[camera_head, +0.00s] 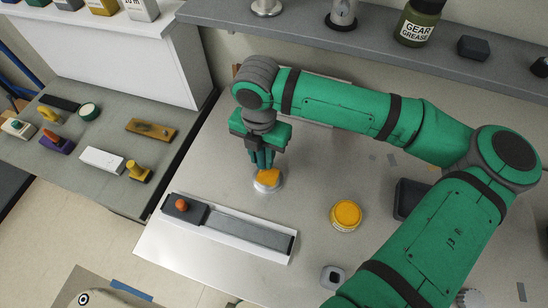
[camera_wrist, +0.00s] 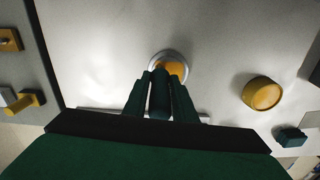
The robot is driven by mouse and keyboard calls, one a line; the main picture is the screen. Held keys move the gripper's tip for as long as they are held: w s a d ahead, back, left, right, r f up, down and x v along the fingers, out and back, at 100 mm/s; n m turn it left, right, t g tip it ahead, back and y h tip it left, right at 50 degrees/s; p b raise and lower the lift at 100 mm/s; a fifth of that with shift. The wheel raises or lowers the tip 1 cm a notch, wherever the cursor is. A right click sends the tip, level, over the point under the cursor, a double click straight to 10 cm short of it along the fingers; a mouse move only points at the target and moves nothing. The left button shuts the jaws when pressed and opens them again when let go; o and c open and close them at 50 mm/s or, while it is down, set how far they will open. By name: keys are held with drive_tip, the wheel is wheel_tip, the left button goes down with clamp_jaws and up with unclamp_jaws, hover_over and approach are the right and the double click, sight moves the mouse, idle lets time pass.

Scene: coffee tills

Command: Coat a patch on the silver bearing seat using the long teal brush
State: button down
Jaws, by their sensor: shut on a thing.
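The silver bearing seat (camera_head: 266,188) is a small round metal piece on the grey table, below my gripper. It also shows in the wrist view (camera_wrist: 153,61), just beyond the fingertips. My gripper (camera_head: 262,160) points down and is shut on the long teal brush (camera_wrist: 159,92), whose handle lies between the fingers. A yellow-orange area sits over the seat at the brush's lower end; I cannot tell whether it is bristles or a coating. The exact contact between brush and seat is hidden. A round pot with a yellow top (camera_head: 346,214) stands apart to the right.
A white tray (camera_head: 290,252) with a dark bar and orange knob lies in front of the seat. A black block (camera_head: 410,198) and a small grey block (camera_head: 333,278) are to the right. A side bench (camera_head: 75,170) with several brushes and blocks is at left. A shelf (camera_head: 300,24) runs behind.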

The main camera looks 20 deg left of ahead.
drive_tip(key=shift+w+a, duration=0.1)
drive_tip(key=shift+a, duration=0.6)
drive_tip(key=shift+a+r, duration=0.15)
drive_tip(key=shift+w+r, duration=0.1)
drive_tip(key=shift+r, duration=3.75)
